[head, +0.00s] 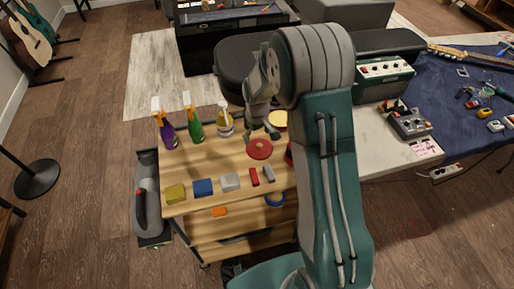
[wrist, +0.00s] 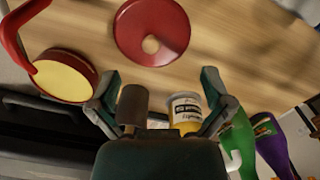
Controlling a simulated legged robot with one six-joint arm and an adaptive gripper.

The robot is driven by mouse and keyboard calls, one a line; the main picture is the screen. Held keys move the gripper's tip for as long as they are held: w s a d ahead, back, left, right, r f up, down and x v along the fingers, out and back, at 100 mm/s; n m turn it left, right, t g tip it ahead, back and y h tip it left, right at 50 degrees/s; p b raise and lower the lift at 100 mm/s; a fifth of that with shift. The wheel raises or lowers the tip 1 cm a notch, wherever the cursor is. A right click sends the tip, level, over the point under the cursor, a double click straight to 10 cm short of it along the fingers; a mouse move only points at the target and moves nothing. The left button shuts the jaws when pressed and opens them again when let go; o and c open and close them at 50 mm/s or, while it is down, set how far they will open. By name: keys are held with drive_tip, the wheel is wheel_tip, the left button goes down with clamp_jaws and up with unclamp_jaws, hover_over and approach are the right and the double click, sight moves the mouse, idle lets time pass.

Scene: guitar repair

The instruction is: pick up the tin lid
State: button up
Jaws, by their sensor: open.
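The tin lid looks to be the red round disc (head: 260,150) lying flat on the wooden cart top in the head view. In the wrist view the red disc (wrist: 128,38) is at the top centre, with a small tan spot in its middle. My gripper (head: 263,134) is just behind the disc in the head view, apart from it as far as I can tell. In the wrist view its two fingers (wrist: 160,82) are spread wide, and the disc lies beyond their tips. Nothing is clearly held.
A yellow-topped round tin with red edging (wrist: 65,76) is left of the fingers. A jar (wrist: 186,112) and a brown cylinder (wrist: 132,106) show between them. Spray bottles (head: 192,120) stand at the cart's back left. Coloured blocks (head: 203,187) line its front.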

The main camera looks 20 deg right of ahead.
sight(260, 145)
drive_tip(key=f, duration=0.1)
drive_tip(key=d+f, duration=0.1)
drive_tip(key=f, duration=0.3)
drive_tip(key=shift+w+d+f, duration=0.1)
drive_tip(key=shift+w+d, duration=0.1)
drive_tip(key=shift+d, duration=0.15)
drive_tip(key=shift+a+f, duration=0.15)
drive_tip(key=shift+a, duration=0.45)
drive_tip(key=c, duration=0.3)
drive_tip(key=shift+d, duration=0.25)
drive_tip(key=c, duration=1)
drive_tip(key=shift+s+d, duration=0.1)
clamp_jaws()
